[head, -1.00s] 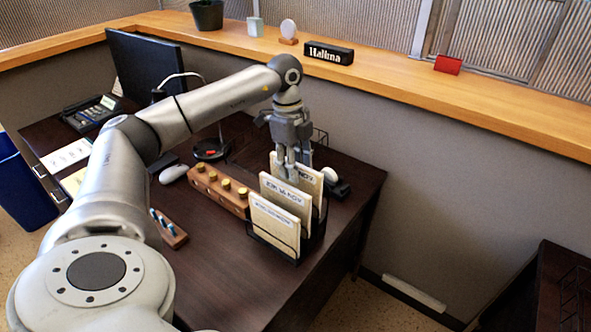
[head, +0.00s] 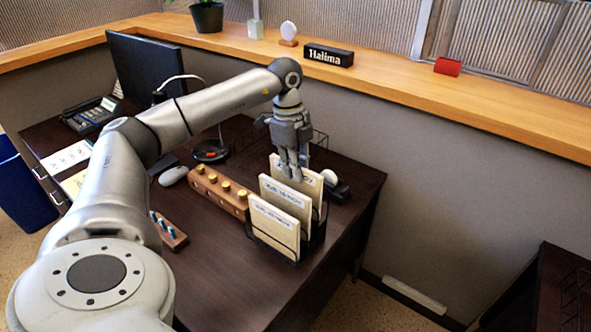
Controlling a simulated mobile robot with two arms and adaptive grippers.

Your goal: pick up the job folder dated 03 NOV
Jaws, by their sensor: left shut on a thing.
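Cream job folders stand upright, leaning slightly, one behind another in a black wire rack (head: 287,252) near the desk's right end. I see a front folder (head: 274,222), a middle folder (head: 285,203) and a back folder (head: 315,188). Each front and middle folder has a label strip along its top, but the dates are too small and blurred to read. My left gripper (head: 292,176) points down from above and is shut on the back folder's top edge, covering most of its label. The back folder is still in the rack. My right gripper is not in view.
A wooden block with brass knobs (head: 219,192) stands left of the rack, and a stamp (head: 340,190) sits behind it on the right. A mouse (head: 173,176), lamp and monitor (head: 150,80) are farther left. A raised ledge (head: 400,85) runs behind the desk.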

